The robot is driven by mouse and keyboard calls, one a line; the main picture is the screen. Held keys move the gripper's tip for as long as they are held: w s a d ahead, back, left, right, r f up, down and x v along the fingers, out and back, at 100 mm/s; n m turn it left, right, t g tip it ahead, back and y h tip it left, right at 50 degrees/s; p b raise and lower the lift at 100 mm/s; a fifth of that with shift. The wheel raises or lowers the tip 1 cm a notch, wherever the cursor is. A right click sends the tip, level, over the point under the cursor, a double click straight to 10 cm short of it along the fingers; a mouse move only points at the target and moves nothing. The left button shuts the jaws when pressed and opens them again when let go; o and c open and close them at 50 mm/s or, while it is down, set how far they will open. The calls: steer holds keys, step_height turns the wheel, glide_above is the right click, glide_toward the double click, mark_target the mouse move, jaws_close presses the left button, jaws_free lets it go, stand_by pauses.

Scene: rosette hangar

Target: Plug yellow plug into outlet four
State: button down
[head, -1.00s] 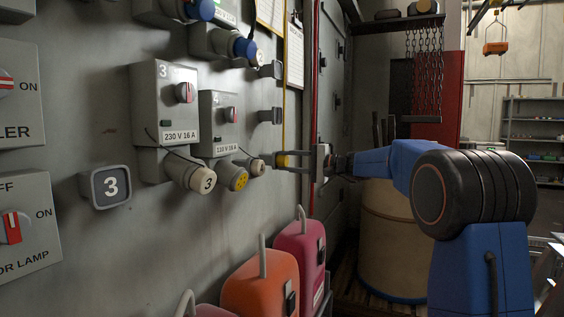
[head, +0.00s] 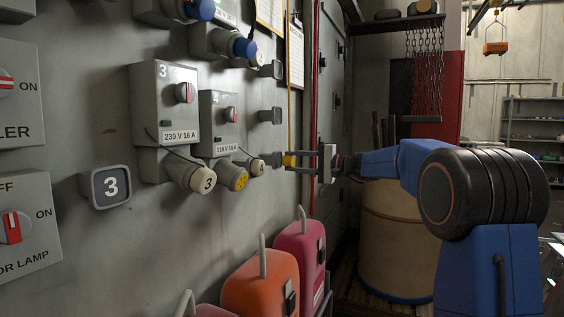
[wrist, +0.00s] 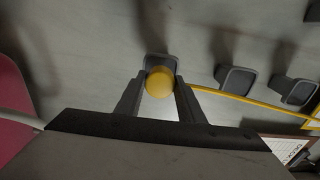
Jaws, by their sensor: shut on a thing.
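My gripper (head: 300,160) is shut on the yellow plug (head: 290,160), to the right of the row of outlets. In the wrist view the round yellow plug (wrist: 160,83) sits between both fingertips of my gripper (wrist: 160,92), in front of a grey wall holder (wrist: 155,62). Whether plug and holder touch, I cannot tell. A grey outlet box (head: 218,125) with a red switch and a "110 V 16 A" label has a yellow-faced socket (head: 240,179) below it, apart from the plug.
Outlet box 3 (head: 165,110) and a grey holder marked 3 (head: 110,187) are to the left. Empty grey holders (wrist: 236,78) and the yellow cable (wrist: 250,100) lie along the wall. Orange (head: 262,283) and pink (head: 300,248) cases stand below.

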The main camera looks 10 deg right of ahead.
mark_target(293, 161)
steer(key=shift+v, duration=1.8)
